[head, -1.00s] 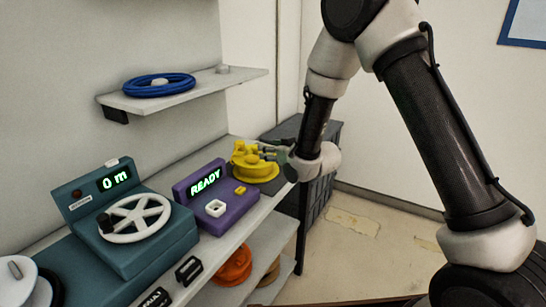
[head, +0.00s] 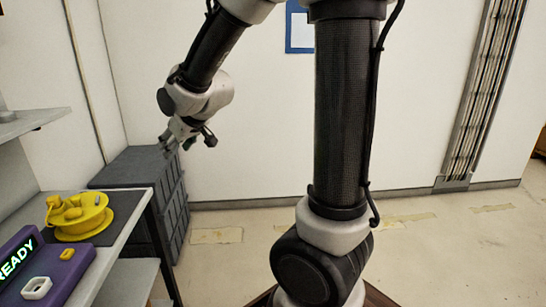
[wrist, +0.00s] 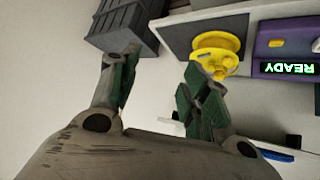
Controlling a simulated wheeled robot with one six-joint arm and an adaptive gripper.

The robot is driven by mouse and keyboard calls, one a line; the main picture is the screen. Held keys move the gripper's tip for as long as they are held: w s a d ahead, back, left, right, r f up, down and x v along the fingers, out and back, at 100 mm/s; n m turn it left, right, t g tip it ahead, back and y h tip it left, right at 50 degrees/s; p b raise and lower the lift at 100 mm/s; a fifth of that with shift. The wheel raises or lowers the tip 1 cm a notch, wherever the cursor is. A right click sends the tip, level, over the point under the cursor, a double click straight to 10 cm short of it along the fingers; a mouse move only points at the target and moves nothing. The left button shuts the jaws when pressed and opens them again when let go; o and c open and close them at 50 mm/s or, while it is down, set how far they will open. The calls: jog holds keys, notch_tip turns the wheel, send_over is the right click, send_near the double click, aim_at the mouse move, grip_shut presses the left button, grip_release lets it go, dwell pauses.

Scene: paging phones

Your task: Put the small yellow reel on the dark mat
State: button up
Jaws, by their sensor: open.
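The small yellow reel (head: 80,215) rests on the dark mat (head: 122,203) at the end of the white bench. It also shows in the wrist view (wrist: 215,50), beyond one finger and apart from it. My gripper (head: 190,140) is open and empty, raised above and to the right of the reel, near the grey crates. In the wrist view its two fingers (wrist: 155,85) are spread with nothing between them.
A purple READY box (head: 50,275) stands on the bench beside the mat. Dark grey crates (head: 145,165) are stacked past the bench end. A wall shelf (head: 35,122) juts out at the left. The floor to the right is clear.

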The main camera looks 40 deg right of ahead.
jog(key=s+d+r+m+g, duration=0.1)
jog(key=s+d, duration=0.2)
jog(key=s, duration=0.6)
jog(key=s+d+r+m+g+h, duration=0.1)
jog(key=s+d, duration=0.3)
jog(key=s, duration=0.6)
jog(key=s+d+r+m+g+h, duration=0.1)
jog(key=s+d+g, duration=0.2)
jog(key=s, duration=0.7)
jog(key=shift+d, duration=0.75)
